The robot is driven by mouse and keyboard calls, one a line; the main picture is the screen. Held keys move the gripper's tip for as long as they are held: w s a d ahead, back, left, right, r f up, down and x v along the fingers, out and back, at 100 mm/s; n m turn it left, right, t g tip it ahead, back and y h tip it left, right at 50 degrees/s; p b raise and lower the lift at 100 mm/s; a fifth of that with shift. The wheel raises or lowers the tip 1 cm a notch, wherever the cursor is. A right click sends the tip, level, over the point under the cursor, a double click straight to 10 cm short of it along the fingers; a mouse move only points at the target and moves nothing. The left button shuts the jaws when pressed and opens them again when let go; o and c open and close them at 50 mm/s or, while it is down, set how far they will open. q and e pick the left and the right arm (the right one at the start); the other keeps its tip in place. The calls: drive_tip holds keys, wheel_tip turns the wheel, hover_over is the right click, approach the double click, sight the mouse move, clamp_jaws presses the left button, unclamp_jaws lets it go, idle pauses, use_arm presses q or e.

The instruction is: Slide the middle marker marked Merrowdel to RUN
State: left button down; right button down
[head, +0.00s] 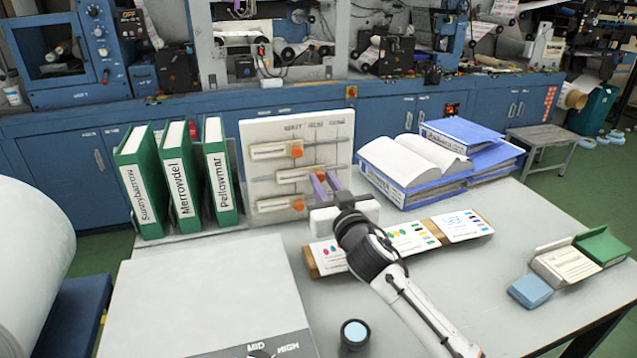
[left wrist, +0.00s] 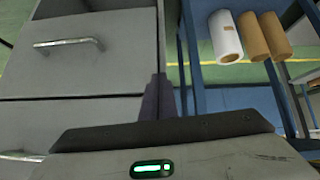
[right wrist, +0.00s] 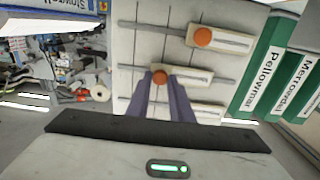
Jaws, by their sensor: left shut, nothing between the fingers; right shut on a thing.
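My right gripper (head: 319,178) is shut on that knob, seen between the purple fingers in the right wrist view (right wrist: 160,79). The markers' lettering and column headings are too small to read surely. My left gripper (left wrist: 157,82) is shut and empty, beside grey drawers.
Green binders, including one labelled Merrowdel (head: 180,180), stand left of the board. Blue binders with an open book (head: 410,160) lie to its right. A colour-printed strip (head: 465,226) lies below my right arm. The right slot end is clear.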

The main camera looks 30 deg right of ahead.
drive_tip(key=c, duration=1.6)
unclamp_jaws()
drive_tip(key=b+v, duration=0.1)
drive_tip(key=v, duration=0.9)
drive_tip(key=shift+s, duration=0.2)
drive_tip(key=shift+f, duration=0.1)
